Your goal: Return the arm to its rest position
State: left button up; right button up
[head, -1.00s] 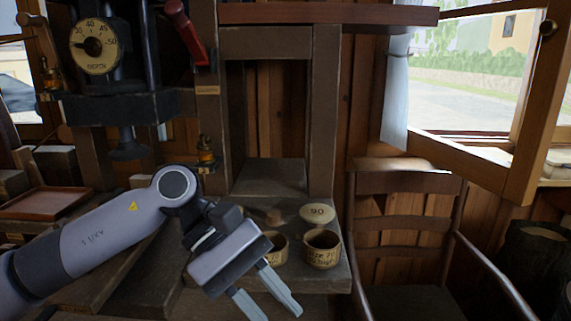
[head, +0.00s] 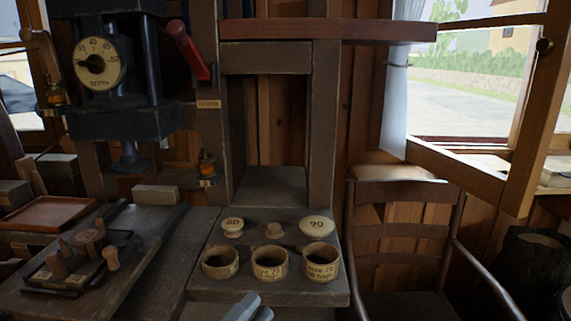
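Only the fingertips of my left gripper (head: 252,308) show, at the bottom edge of the head view. They stand a little apart with nothing between them. The rest of my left arm is out of the picture. The tips are below and in front of the wooden bench ledge with the cups, apart from them in the picture. My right gripper is not in view.
Three wooden cups, left (head: 220,262), middle (head: 269,264) and right (head: 321,262), stand on the ledge.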

pick_arm(q)
jog(key=s+a+f+n+y, duration=0.3)
jog(key=a+f+n+y, duration=0.55)
jog(key=f+n, duration=0.35)
jog(key=s+a+f+n+g+y+p, duration=0.1)
jog(key=s+a+f+n+g+y, duration=0.1)
jog(key=s+f, duration=0.4)
jog(key=s+a+f+n+g+y, duration=0.2)
jog(key=s+a+f+n+g, duration=0.2)
jog(key=s+f+n, duration=0.2)
jog(key=shift+s+a+f+n+p, duration=0.3)
jog(key=shift+s+f+p, duration=0.1)
jog(key=shift+s+f, duration=0.25)
